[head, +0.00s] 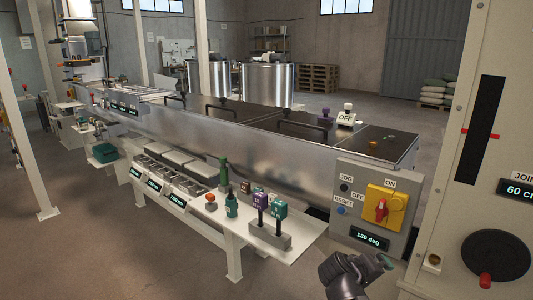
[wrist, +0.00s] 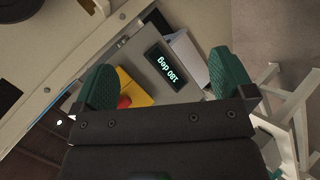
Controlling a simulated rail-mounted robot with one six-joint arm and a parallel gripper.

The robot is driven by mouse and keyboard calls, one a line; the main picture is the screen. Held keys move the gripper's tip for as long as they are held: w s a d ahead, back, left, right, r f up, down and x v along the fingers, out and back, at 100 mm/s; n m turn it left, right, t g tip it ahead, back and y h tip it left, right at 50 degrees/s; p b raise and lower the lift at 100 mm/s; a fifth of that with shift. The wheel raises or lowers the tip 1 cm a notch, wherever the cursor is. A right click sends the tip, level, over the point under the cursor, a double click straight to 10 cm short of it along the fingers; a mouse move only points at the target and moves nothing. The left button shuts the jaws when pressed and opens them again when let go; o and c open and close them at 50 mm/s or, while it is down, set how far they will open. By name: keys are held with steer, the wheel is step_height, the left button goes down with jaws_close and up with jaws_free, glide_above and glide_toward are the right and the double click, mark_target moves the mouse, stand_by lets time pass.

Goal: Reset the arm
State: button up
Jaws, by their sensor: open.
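My gripper (head: 386,263) is at the bottom of the head view, in front of and below the grey control panel (head: 345,200). In the wrist view its two teal fingers stand wide apart with nothing between them (wrist: 162,78). The panel carries a yellow switch plate (head: 396,200) with a red knob (head: 381,210), a blue button (head: 341,211) by the RESET label, and a dark JOG button (head: 345,187). Its display (head: 369,239) reads 180 deg. In the wrist view the display (wrist: 167,65) and part of the yellow plate (wrist: 132,88) show beyond the fingers.
A beige cabinet (head: 489,90) with a black handwheel (head: 495,258) stands close on the right. A white shelf (head: 300,240) with a holder of purple and teal tools (head: 268,210) lies left of the panel. A long steel trough (head: 250,150) runs behind.

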steer(key=s+a+f+m+g+y, duration=0.1)
steer(key=s+a+f+g+y, duration=0.25)
steer(key=a+y, duration=0.2)
steer(key=s+a+f+m+g+y, duration=0.1)
steer(key=s+a+f+g+y, duration=0.2)
steer(key=a, duration=0.4)
step_height(320, 180, up, 14)
steer(key=t+y+p, duration=0.1)
steer(key=p, duration=1.3)
steer(key=shift+a+p, duration=0.4)
